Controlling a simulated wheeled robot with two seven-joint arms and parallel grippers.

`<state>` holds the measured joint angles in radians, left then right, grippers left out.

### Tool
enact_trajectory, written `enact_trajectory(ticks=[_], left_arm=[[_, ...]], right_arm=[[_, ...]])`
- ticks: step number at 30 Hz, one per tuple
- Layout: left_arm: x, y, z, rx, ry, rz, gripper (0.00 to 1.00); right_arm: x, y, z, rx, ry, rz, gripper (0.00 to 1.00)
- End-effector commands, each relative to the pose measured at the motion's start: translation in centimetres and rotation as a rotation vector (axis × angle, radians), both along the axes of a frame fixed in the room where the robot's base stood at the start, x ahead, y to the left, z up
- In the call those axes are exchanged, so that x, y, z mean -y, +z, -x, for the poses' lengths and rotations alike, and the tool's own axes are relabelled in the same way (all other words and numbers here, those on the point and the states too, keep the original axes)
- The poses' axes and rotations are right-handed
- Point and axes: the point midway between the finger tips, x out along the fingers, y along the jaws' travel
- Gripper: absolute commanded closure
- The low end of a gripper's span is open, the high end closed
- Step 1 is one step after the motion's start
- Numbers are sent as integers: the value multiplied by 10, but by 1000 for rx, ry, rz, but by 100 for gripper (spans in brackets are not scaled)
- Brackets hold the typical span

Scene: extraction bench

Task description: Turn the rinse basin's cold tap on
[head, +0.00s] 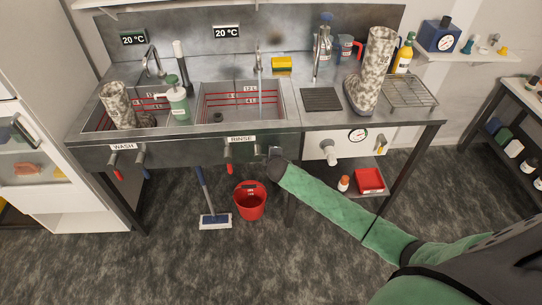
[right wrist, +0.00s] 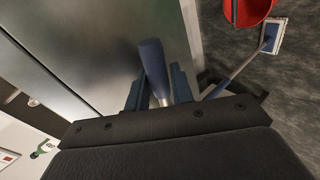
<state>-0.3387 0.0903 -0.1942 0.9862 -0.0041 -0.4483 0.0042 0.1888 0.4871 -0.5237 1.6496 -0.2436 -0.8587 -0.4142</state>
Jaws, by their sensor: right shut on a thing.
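The rinse basin (head: 240,101) is the right of two sunken basins, with a RINSE label (head: 242,139) on its front. Its red-handled tap lever (head: 229,168) hangs below the front panel. My right gripper (head: 274,153) is at the front panel right of that label. In the right wrist view a blue tap handle (right wrist: 153,66) stands between the two fingers (right wrist: 157,88), and the gripper is shut on it. In the head view my gripper hides this handle. My left gripper is not in view.
The wash basin (head: 90,121) at left has its own red (head: 116,173) and blue (head: 146,173) levers. A red bucket (head: 250,207) and a blue-and-white broom (head: 215,220) stand below. Floor in front is clear.

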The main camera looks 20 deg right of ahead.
Motion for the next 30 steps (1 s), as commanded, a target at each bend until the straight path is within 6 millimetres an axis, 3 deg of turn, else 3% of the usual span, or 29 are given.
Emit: enact_trajectory(ticks=[8,9,12,23,28,30], left_arm=[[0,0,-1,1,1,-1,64],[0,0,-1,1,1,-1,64],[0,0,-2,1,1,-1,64],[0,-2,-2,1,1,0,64],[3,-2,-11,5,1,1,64],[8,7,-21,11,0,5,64]], right_arm=[[0,0,0,1,0,1,100],[0,0,0,1,0,1,73],[0,0,0,1,0,1,57],[-1,1,4,1,1,0,57],[-3,11,20,2,1,0,57],[-5,16,29,2,1,-1,57]])
